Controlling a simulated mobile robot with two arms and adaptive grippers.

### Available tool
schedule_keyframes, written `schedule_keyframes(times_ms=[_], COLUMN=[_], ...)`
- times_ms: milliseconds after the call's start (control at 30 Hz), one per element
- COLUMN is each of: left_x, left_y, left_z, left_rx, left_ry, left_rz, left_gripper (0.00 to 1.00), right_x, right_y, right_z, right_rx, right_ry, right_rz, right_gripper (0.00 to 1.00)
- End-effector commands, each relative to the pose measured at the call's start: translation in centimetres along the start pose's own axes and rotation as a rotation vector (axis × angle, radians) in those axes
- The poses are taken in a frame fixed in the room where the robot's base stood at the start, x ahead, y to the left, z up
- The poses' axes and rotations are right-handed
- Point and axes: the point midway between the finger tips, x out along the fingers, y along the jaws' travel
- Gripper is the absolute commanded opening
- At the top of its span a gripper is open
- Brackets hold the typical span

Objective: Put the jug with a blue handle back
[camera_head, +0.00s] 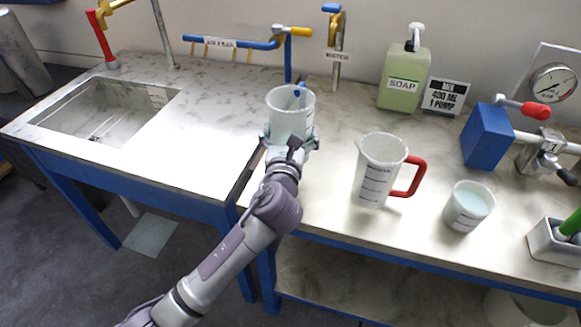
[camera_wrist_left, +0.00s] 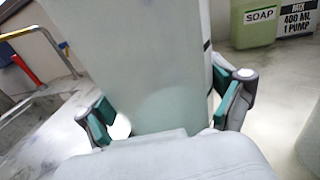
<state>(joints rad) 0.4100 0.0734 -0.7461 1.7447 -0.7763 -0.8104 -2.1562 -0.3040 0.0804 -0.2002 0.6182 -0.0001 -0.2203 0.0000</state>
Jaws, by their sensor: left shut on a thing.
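The jug with a blue handle (camera_head: 289,118) is a pale translucent vessel, upright near the counter's front left part. Its blue handle (camera_head: 299,90) shows at the far side, mostly hidden. My left gripper (camera_head: 291,141) is shut around the jug's body, one finger on each side. In the left wrist view the jug (camera_wrist_left: 150,65) fills the middle, between the green finger pads of the gripper (camera_wrist_left: 163,116). The jug's base is hidden, so I cannot tell whether it touches the counter. My right gripper is not in view.
A jug with a red handle (camera_head: 377,172) and a small beaker (camera_head: 468,206) stand to the right. A green soap bottle (camera_head: 403,80) and a sign (camera_head: 444,97) stand behind. The sink (camera_head: 105,110) is at left. A blue valve block (camera_head: 487,136) stands at right.

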Motion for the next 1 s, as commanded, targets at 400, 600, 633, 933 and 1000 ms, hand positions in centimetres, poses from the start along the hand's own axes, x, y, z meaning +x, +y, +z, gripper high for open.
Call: schedule_keyframes(times_ms=[400, 600, 633, 933, 1000], left_x=[0.0, 0.0, 0.0, 0.0, 0.0], left_y=[0.1, 0.1, 0.1, 0.1, 0.1], left_z=[-5.2, -7.3, -7.3, -7.6, -7.5], left_rx=[-0.001, -0.001, -0.001, 0.000, 0.000], left_ry=[-0.001, -0.004, -0.005, -0.002, -0.002], left_rz=[0.000, -0.001, -0.001, 0.000, 0.000], left_gripper=[0.45, 0.45, 0.45, 0.94, 1.00], right_x=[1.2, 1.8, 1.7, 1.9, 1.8], right_y=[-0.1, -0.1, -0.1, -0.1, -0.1], right_z=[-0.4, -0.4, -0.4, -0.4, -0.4], right_rx=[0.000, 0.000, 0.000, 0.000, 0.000], right_ry=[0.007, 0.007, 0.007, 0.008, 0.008], right_rz=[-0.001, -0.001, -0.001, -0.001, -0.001], right_gripper=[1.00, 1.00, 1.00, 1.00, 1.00])
